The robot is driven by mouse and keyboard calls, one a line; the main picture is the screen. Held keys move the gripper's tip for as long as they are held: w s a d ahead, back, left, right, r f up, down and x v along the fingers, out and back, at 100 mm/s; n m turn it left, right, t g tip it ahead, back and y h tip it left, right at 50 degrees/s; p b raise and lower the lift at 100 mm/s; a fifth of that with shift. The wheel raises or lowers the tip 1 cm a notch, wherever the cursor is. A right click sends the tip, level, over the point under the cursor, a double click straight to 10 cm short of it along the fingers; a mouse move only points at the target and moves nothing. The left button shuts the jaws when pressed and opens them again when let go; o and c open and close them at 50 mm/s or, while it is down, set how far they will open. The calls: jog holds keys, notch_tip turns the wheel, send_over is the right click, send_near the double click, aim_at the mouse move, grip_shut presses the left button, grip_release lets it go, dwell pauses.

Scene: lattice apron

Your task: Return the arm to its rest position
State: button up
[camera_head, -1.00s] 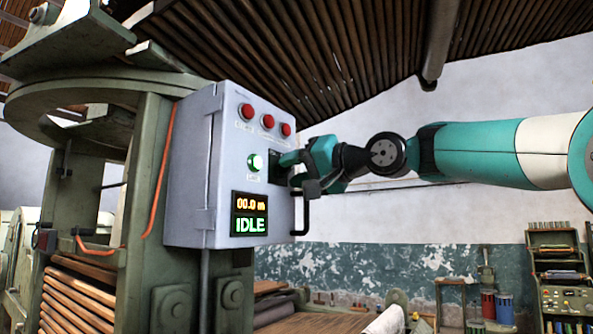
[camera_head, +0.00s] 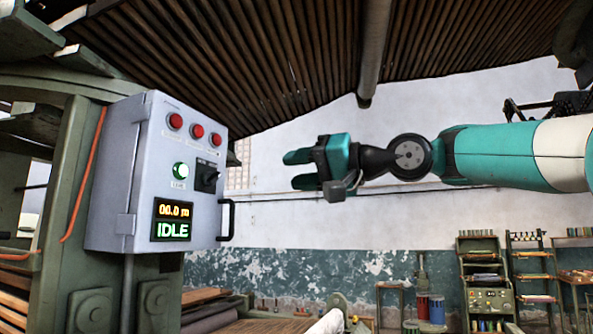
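My arm (camera_head: 500,155), teal, white and black, reaches in from the right edge. My gripper (camera_head: 290,169) is at its left end, in front of the pale wall. Its two teal fingers point left with a gap between them, and nothing shows in the gap. It is apart from the grey control box (camera_head: 165,175) on the left.
A black handle (camera_head: 227,220) sticks out from the box's right side. The box is fixed to a green machine frame (camera_head: 62,200). Shelves (camera_head: 487,278) and red and blue canisters (camera_head: 430,308) stand at the lower right. The space between box and gripper is clear.

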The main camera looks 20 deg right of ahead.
jog(key=shift+d, duration=0.2)
dwell(0.3)
jog(key=s+a+f+n+g+h+b, duration=0.1)
jog(key=s+a+f+g+h+b, duration=0.15)
jog(key=f, duration=0.75)
jog(key=s+a+f+n+g+h+b, duration=0.1)
jog(key=s+a+f+g, duration=0.15)
jog(key=f, duration=0.65)
jog(key=s+a+f+n+g+h+b, duration=0.1)
jog(key=s+a+f+b, duration=0.15)
jog(key=f, duration=0.75)
jog(key=s+d+f+n+g+h+b, duration=0.2)
jog(key=s+f+g, duration=0.4)
jog(key=s+f, duration=1.1)
notch_tip(320, 180, down, 2)
jog(key=shift+s+d+f+n+g+h, duration=0.35)
jog(key=shift+d+n+h, duration=0.2)
jog(key=shift+n+h, duration=0.55)
jog(key=shift+r, duration=0.15)
